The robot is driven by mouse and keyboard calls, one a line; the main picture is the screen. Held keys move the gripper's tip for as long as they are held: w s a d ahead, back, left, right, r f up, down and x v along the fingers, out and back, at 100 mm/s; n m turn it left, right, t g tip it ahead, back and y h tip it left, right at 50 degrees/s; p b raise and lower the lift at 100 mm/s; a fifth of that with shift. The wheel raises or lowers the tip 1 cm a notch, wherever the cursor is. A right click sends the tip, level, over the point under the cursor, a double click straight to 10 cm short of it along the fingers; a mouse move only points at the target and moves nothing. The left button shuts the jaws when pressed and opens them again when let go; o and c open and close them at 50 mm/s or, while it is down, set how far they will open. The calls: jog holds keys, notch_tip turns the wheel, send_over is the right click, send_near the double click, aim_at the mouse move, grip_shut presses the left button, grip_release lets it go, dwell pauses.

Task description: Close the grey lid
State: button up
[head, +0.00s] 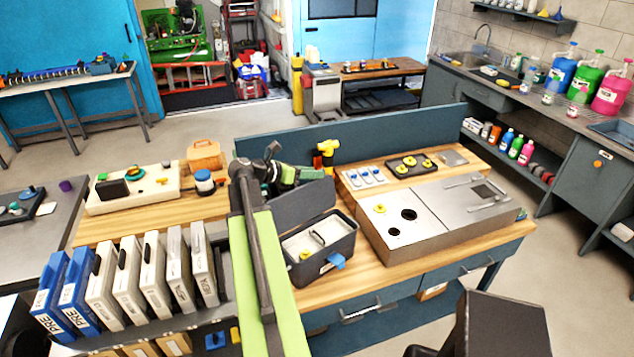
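A dark grey box (330,258) stands on the wooden workbench, near the middle of the head view. Its grey lid (303,205) is open, tilted up and back at the box's far side. A pale inner tray with a dark handle shows inside, and a blue latch (337,261) is on the front. My green and black arm rises from the bottom, passing left of the box. My gripper (312,173) is just behind and above the lid's upper edge. Its fingers are small and partly hidden. I cannot tell whether it touches the lid or is open.
A metal unit (430,240) with round holes stands close right of the box. A rack of blue and white filter cases (130,285) is at left. A white board (135,195) and blue-lidded jar (205,183) lie behind. A blue panel (400,130) edges the bench's back.

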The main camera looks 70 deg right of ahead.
jog(key=shift+b+x, duration=0.3)
jog(key=shift+x, duration=1.05)
grip_shut()
dwell(0.3)
